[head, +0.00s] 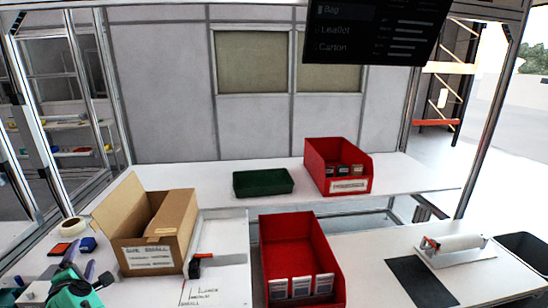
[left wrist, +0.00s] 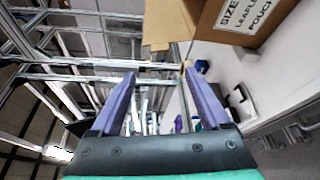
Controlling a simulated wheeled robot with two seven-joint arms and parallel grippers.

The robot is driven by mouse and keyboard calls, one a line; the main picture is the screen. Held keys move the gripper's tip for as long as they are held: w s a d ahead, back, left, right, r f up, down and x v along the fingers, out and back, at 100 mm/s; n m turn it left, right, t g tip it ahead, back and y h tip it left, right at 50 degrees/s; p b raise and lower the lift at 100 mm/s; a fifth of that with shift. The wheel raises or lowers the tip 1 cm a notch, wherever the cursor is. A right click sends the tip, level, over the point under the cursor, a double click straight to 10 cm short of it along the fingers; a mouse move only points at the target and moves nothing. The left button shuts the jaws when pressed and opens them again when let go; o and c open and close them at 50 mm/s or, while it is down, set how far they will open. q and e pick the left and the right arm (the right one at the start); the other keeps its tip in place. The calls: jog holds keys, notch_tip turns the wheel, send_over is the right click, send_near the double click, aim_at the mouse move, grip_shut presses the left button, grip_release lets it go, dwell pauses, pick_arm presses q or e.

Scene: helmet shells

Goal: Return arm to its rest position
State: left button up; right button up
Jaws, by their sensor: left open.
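My left gripper (head: 96,276) is at the lower left of the head view, over the left end of the white worktable. In the left wrist view my left gripper (left wrist: 158,78) shows two purple fingers spread apart with nothing between them. The open cardboard box (head: 160,254), labelled "SIZE SMALL", stands to the right of the gripper, apart from it. The box also shows at the top of the left wrist view (left wrist: 215,20). My right gripper is in neither view.
A red bin with white cards (head: 325,255) stands at front centre. Another red bin (head: 325,151) and a green tray (head: 263,182) are on the back table. A black-handled tool (head: 195,266), a tape roll (head: 73,227) and a blue item (head: 88,244) lie near the box.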

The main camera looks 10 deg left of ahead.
pick_arm(q)
jog(key=w+d+f+m+g+h, duration=0.1)
jog(key=d+f+m+h, duration=0.25)
jog(key=d+m, duration=0.65)
jog(key=d+f+m+g+h, duration=0.2)
jog(key=d+m+h, duration=0.3)
jog(key=d+m, duration=0.5)
jog(key=s+d+f+m+g+h, duration=0.1)
jog(key=s+d+f+m+g, duration=0.2)
jog(key=s+d+f+m, duration=0.35)
jog(key=s+d+f+m+g+h, duration=0.2)
jog(key=s+d+f+m+g, duration=0.15)
jog(key=s+d, duration=0.6)
notch_tip(320, 180, down, 26)
jog(key=s+d+g+b, duration=0.1)
jog(key=d+b, duration=0.1)
jog(key=b, duration=0.1)
jog(key=s+a+f+m+g+b, duration=0.1)
jog(key=s+a+f, duration=0.2)
jog(key=s+f, duration=1.2)
jog(key=shift+s+a+y, duration=0.2)
jog(key=shift+s+y, duration=0.15)
jog(key=shift+s, duration=0.45)
